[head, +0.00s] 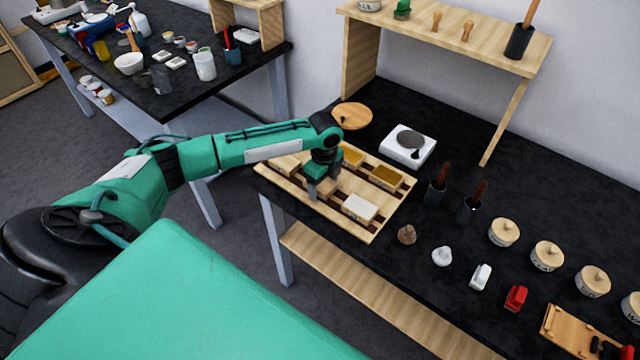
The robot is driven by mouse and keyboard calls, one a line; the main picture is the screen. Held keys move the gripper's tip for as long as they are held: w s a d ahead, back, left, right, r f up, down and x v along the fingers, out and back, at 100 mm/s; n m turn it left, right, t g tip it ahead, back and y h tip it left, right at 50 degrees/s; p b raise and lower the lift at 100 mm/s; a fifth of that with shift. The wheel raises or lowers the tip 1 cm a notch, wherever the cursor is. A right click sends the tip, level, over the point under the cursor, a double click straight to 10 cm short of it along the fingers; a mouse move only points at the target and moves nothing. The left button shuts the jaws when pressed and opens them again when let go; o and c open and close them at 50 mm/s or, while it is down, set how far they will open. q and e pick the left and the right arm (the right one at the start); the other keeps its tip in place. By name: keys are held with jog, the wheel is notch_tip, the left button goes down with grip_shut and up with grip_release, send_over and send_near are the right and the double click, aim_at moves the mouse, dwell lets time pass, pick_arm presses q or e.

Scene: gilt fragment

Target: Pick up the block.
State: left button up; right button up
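A slatted wooden tray (372,236) lies on the black table, with several blocks on it. A white block (360,208) sits near its front edge. A golden-brown block (386,178) sits toward its right corner, and a yellow block (352,156) sits at the back, partly behind my arm. A pale wooden block (286,165) sits at the left, partly covered by my arm. My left gripper (313,190) points down over the tray, left of the white block and apart from it. Its fingertips are small and partly hidden, so its opening and contents are unclear. My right gripper is out of view.
A white device with a grey disc (408,146) and a round wooden board (352,116) stand behind the tray. Dark holders (437,190) and small objects such as a brown lump (406,234) stand to its right. A wooden shelf (470,35) rises at the back.

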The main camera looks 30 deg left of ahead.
pick_arm(q)
jog(key=c, duration=0.9)
jog(key=shift+c, duration=0.2)
